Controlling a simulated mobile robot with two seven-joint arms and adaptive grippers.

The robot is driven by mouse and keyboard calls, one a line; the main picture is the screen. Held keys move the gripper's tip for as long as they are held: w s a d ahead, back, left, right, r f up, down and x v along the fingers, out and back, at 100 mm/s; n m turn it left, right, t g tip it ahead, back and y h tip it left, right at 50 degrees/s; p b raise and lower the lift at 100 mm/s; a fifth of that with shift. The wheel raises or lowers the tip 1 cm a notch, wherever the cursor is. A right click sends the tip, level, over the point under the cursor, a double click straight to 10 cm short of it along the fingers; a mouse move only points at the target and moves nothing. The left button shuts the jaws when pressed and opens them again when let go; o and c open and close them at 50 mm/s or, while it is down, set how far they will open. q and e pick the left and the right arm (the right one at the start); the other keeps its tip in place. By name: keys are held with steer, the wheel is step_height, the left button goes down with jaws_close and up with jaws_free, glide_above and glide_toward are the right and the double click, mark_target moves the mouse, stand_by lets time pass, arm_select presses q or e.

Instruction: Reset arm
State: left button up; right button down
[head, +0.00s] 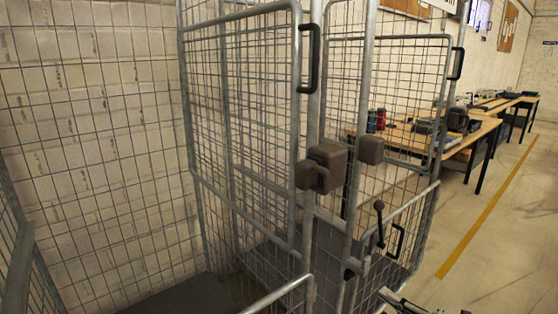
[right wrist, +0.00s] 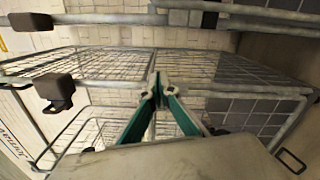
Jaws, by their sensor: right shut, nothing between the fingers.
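My right gripper (right wrist: 158,90) shows in the right wrist view, its two green-edged fingers meeting at the tips. It is shut with nothing between the fingers. In the head view, only a small part of my right gripper (head: 402,303) shows at the bottom edge, right of the wire cages. My left gripper is in neither view. A tall grey wire-mesh cage (head: 302,180) stands in front of me in the head view. Its mesh and rails (right wrist: 230,85) also show in the right wrist view, around and beyond the fingers. I cannot tell how far the fingertips are from it.
Brown blocks (head: 328,165) and a black handle (head: 309,58) sit on the cage frames. Wooden tables (head: 465,138) with items on them line the right wall. The floor (head: 500,250) by the yellow line is clear. A white block wall (head: 90,130) stands at the left.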

steer(key=s+a+f+m+h, duration=0.2)
steer(key=s+a+f+m, duration=0.1)
steer(key=s+f+m, duration=0.3)
steer(key=s+a+f+m+h, duration=0.2)
steer(key=s+a+f+m, duration=0.15)
steer(key=s+m, duration=0.35)
steer(key=s+a+f+m+g+h, duration=0.15)
steer(key=s+f+m, duration=0.3)
steer(key=s, duration=0.45)
steer(key=s+f+m+g+h, duration=0.25)
steer(key=s+m, duration=0.25)
steer(key=s, duration=0.5)
arm_select(q)
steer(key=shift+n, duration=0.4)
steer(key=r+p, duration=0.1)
steer(key=p, duration=0.3)
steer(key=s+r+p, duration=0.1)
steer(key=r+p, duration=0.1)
steer(key=p, duration=0.2)
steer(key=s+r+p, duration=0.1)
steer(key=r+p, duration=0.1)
steer(key=p, duration=0.2)
arm_select(e)
steer(key=shift+m, duration=0.65)
steer(key=r, duration=0.1)
steer(key=s+r, duration=0.1)
steer(key=r, duration=0.3)
steer(key=shift+s+a, duration=0.1)
steer(key=shift+s, duration=0.2)
